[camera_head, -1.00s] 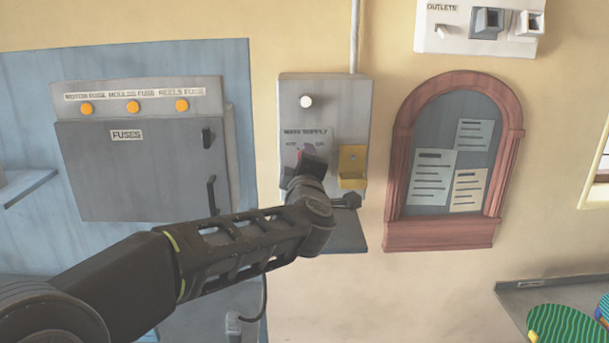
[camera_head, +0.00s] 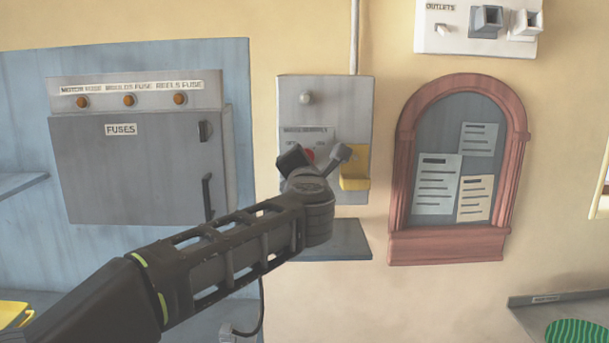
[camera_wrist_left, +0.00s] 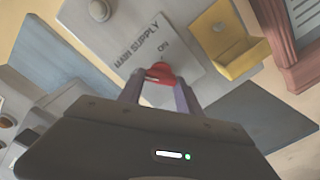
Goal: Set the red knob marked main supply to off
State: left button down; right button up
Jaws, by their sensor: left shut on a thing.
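The red knob (camera_head: 309,155) is on the grey main supply box (camera_head: 345,105) on the wall, partly hidden behind my left gripper (camera_head: 314,160). In the left wrist view the red knob (camera_wrist_left: 160,74) sits between the two fingers of my left gripper (camera_wrist_left: 159,84), which is shut on it. The knob's narrow top points up towards a small label that seems to read OFF (camera_wrist_left: 163,43). The words MAIN SUPPLY (camera_wrist_left: 137,42) stand beside it. My right gripper is in neither view.
A yellow holder (camera_head: 354,182) sits right of the knob, close to my gripper. A dim round lamp (camera_head: 305,97) is above. The fuse box (camera_head: 140,170), with several dim orange lamps, is to the left. A framed notice board (camera_head: 445,250) is to the right. A grey shelf (camera_head: 335,241) is below.

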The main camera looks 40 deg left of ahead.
pick_arm(q)
jog(key=shift+f+n+b, duration=0.15)
jog(key=shift+n+b, duration=0.5)
jog(key=shift+n, duration=0.45)
jog(key=c, duration=0.8)
grip_release()
jog(key=shift+b+v, duration=0.4)
jog(key=shift+v, duration=3.5)
